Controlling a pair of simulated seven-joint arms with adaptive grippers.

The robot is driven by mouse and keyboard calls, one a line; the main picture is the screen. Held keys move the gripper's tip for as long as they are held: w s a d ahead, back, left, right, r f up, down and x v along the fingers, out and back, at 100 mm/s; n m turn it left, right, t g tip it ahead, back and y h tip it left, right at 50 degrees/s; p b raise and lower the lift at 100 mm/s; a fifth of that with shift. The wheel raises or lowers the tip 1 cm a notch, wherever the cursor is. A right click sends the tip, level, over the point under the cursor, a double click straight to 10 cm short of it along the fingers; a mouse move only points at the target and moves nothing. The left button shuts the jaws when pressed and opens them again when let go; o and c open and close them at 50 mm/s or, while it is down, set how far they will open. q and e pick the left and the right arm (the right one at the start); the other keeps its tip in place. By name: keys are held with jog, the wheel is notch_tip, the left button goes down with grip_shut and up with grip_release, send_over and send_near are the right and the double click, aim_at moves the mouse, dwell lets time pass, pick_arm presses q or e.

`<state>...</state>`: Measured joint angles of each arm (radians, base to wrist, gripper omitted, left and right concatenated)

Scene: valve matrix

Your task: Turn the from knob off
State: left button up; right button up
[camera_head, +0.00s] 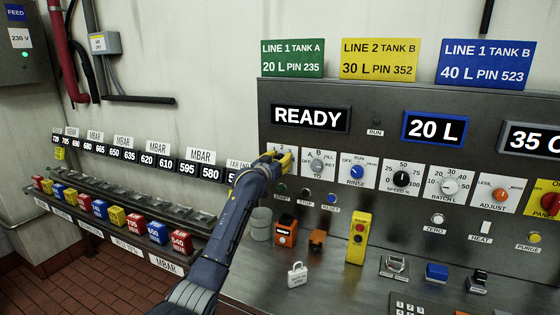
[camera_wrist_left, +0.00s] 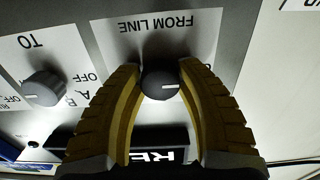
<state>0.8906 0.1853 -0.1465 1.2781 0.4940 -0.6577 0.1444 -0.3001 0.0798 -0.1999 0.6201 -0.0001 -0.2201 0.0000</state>
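The from knob (camera_wrist_left: 163,84) is a dark round knob under the white FROM LINE label (camera_wrist_left: 165,28), which reads upside down in the left wrist view. A pale mark on the knob points to the right in that view. My left gripper (camera_wrist_left: 161,76) has its two yellow fingers on either side of the knob, with no clear gap at the tips. In the head view the left gripper (camera_head: 279,158) is at the panel's left end and hides the knob. My right gripper is not in view.
The TO knob (camera_head: 317,166) is close beside, and also shows in the left wrist view (camera_wrist_left: 43,89). Further right are the RINSE knob (camera_head: 357,172) and speed knob (camera_head: 401,179). The READY display (camera_head: 309,118) is above. A yellow pendant (camera_head: 358,238) stands on the ledge below.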

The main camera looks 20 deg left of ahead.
pick_arm(q)
jog(key=o, duration=0.5)
jog(key=shift+f, duration=0.15)
jog(key=shift+c, duration=0.2)
jog(key=shift+s, duration=0.1)
jog(key=s+a, duration=0.1)
jog(key=s, duration=1)
jog(key=shift+s+a, duration=0.25)
jog(key=shift+s, duration=0.15)
